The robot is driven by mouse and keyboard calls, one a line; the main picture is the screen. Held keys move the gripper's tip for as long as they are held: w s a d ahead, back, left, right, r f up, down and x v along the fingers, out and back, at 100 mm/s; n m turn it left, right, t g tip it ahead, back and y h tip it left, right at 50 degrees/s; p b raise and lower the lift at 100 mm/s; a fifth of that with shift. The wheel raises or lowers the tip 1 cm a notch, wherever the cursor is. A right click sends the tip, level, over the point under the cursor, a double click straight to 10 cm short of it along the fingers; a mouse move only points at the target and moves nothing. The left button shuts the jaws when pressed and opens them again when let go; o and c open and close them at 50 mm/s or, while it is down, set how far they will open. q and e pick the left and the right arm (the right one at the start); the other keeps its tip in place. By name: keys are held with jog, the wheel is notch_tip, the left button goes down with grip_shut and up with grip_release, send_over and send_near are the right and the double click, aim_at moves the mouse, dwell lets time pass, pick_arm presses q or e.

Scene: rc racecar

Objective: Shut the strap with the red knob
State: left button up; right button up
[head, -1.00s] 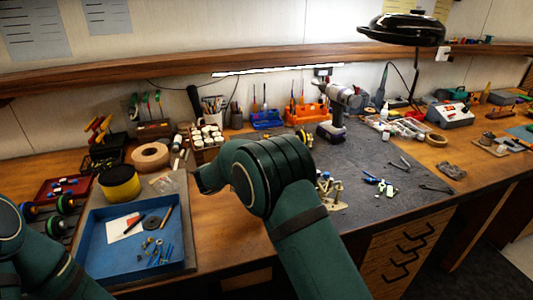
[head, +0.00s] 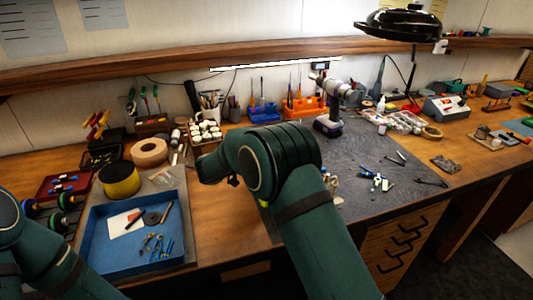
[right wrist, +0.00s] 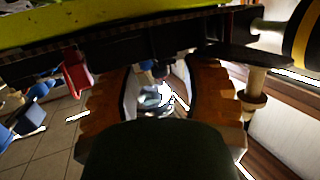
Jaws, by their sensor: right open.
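In the right wrist view a small red knob (right wrist: 76,72) hangs at the left, below a long black part (right wrist: 150,40) under a yellow-green body (right wrist: 100,20). I cannot tell which part is the strap or whether it is shut. My right gripper (right wrist: 162,72) is open, with its two orange-brown fingers apart below the black part. The knob is left of the left finger, and I see nothing held between the fingers. In the head view my right arm hides the gripper, and no red-knobbed strap can be made out. My left gripper is out of view.
On the bench stand a blue tray (head: 105,256) with small parts, a yellow-black roll (head: 120,180), a tape roll (head: 149,152) and a drill (head: 330,124). Pliers and small parts lie on the grey mat (head: 300,150). A black lamp (head: 398,24) overhangs the back right.

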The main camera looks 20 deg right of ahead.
jog(key=v, duration=1.2)
